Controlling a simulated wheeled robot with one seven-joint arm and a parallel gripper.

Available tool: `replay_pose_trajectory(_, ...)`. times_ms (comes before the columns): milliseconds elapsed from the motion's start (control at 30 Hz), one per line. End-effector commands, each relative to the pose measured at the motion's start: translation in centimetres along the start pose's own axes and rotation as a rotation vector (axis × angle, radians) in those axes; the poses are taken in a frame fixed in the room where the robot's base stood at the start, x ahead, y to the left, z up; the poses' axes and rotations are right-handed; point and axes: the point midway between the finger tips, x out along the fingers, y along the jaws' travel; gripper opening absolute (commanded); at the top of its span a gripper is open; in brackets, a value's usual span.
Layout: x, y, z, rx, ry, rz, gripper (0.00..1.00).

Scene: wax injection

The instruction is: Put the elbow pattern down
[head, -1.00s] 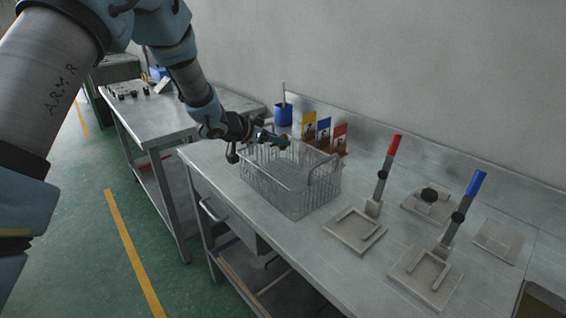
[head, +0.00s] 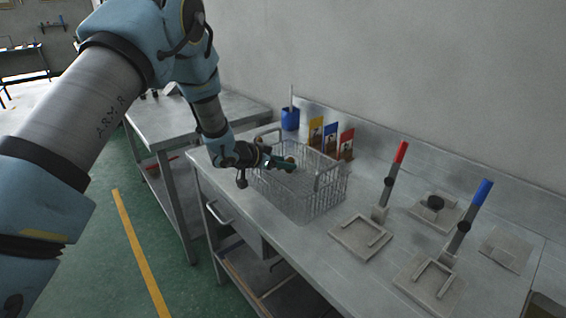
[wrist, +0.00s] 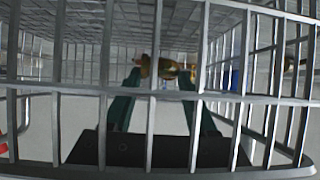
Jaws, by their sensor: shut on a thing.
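My gripper (head: 278,163) has green fingers and is at the wire basket (head: 322,203), at the near left side, down around its rim level. In the wrist view my gripper (wrist: 160,80) is shut on the elbow pattern (wrist: 168,69), a small brass-coloured piece between the fingertips. In the head view the pattern (head: 290,160) is only a tiny brownish spot at the fingertips. Basket wires (wrist: 155,95) cross in front of the wrist camera and partly hide the fingers and the pattern. I cannot tell whether the pattern touches the basket.
Yellow, blue and red cards (head: 331,138) and a blue cup (head: 290,119) stand behind the basket. To the right are fixtures with a red handle (head: 400,152) and a blue handle (head: 482,193). Bare bench (head: 300,240) lies in front of the basket.

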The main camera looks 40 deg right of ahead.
Motion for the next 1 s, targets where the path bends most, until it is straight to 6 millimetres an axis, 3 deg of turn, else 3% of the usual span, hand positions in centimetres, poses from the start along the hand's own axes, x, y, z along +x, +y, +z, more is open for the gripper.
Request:
replay_pose_trajectory(300, 0.3, 0.0, 0.9, -0.004, -0.005, 0.000, 0.05)
replay_pose_trajectory(333, 0.4, 0.1, 0.9, -0.005, -0.006, 0.000, 0.60)
replay_pose_trajectory(600, 0.4, 0.1, 1.3, -0.009, -0.012, 0.001, 0.90)
replay_pose_trajectory(867, 0.3, 0.2, 1.3, -0.010, -0.014, 0.002, 0.90)
replay_pose_trajectory(1000, -0.3, 0.2, 0.1, -0.008, -0.013, 0.002, 0.90)
